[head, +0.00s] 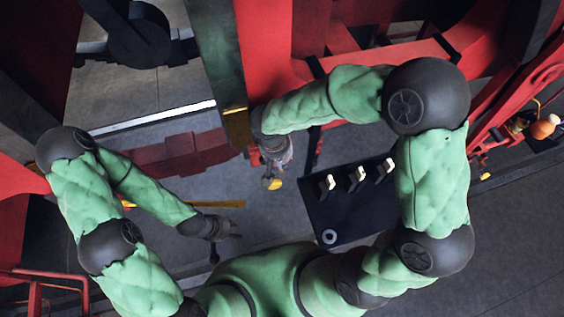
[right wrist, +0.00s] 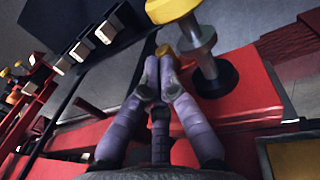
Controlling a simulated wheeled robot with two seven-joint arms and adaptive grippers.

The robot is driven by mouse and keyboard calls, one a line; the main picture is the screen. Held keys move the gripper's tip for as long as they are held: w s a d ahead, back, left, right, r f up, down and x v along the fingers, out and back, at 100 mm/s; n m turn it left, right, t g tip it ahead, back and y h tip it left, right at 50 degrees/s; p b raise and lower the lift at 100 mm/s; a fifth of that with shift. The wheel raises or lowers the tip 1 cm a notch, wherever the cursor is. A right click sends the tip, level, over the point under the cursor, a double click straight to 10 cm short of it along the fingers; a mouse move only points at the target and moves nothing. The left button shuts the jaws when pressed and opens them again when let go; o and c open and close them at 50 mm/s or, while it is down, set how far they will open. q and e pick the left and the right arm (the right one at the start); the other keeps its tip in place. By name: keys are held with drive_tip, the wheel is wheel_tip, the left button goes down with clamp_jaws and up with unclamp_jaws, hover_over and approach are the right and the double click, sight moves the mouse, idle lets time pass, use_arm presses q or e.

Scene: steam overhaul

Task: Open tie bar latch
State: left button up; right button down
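My right gripper (right wrist: 158,68) points at a red bar (right wrist: 240,100) in the right wrist view. Its purple fingers converge with their tips close together. A small yellow-orange piece (right wrist: 165,50) sits just beyond the tips; I cannot tell whether they touch it or whether it is the latch. A post with a yellow cap (right wrist: 172,10), metal shaft and black base stands right beside the fingers. In the head view my right gripper (head: 275,155) is above a yellow knob (head: 273,184). My left gripper (head: 228,230) hangs lower left, its dark fingers spread and empty.
A dark panel (head: 345,225) with three pale-topped levers (head: 356,178) stands right of my right gripper; the levers also show in the right wrist view (right wrist: 80,50). Red frame members (head: 263,50) rise at the top. Grey floor (head: 500,235) is clear at lower right.

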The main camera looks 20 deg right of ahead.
drive_tip(key=shift+a+f+h+b, duration=0.2)
drive_tip(key=shift+f+h+b, duration=0.4)
drive_tip(key=shift+b, duration=0.85)
drive_tip(key=shift+a+r+b, duration=0.15)
drive_tip(key=shift+b, duration=0.45)
drive_tip(key=shift+r, duration=0.1)
